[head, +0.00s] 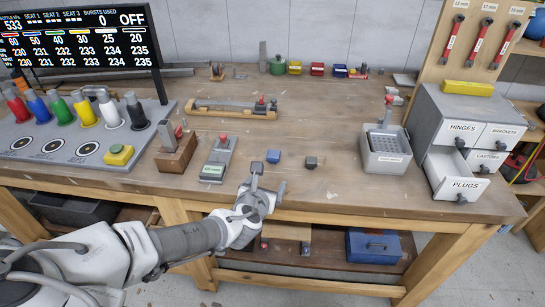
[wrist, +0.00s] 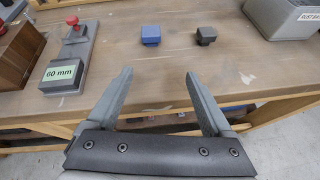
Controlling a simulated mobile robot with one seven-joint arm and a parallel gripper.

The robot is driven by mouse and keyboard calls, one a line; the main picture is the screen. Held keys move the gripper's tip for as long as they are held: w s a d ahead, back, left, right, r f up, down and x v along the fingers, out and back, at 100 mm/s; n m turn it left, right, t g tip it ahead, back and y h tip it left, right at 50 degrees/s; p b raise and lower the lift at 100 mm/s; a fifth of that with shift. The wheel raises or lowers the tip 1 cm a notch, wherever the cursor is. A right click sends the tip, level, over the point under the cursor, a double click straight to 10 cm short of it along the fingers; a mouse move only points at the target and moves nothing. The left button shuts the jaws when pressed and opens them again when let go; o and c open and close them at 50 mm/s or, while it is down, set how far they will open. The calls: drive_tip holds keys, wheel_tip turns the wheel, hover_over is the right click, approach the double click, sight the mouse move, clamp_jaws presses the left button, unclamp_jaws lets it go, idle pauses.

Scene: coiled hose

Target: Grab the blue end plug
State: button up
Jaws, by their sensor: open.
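The blue end plug (head: 273,156) is a small block on the workbench near its front edge. It also shows in the wrist view (wrist: 151,35), top centre, beyond my fingertips and slightly left of the middle between them. A similar dark grey plug (head: 311,162) sits a short way to its right, also in the wrist view (wrist: 206,35). My gripper (head: 268,179) is open and empty at the bench's front edge. In the wrist view its two fingers (wrist: 159,73) are spread apart and touch neither plug.
The grey block fixture labelled 60 mm (wrist: 67,62) stands left of the plugs, with a wooden block (head: 176,152) beyond it. A grey bin (head: 384,150) stands to the right, near the drawer cabinet with its PLUGS drawer (head: 458,187) open. Bench around the plugs is clear.

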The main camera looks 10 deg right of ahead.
drive_tip(key=a+r+n+t, duration=0.1)
drive_tip(key=n, duration=0.1)
drive_tip(key=b, duration=0.2)
approach(273, 155)
drive_tip(key=x, duration=0.5)
drive_tip(key=shift+w+a+f, duration=0.1)
drive_tip(key=shift+w+f, duration=0.25)
drive_tip(key=shift+f, duration=0.05)
drive_tip(key=shift+d+r+b+x, duration=0.1)
drive_tip(key=shift+b+x, duration=0.15)
drive_tip(key=shift+x, duration=1.15)
drive_tip(key=shift+d+r+b+x, duration=0.15)
drive_tip(key=shift+b+x, duration=0.1)
drive_tip(key=shift+x, duration=1.15)
drive_tip(key=shift+c, duration=0.2)
clamp_jaws()
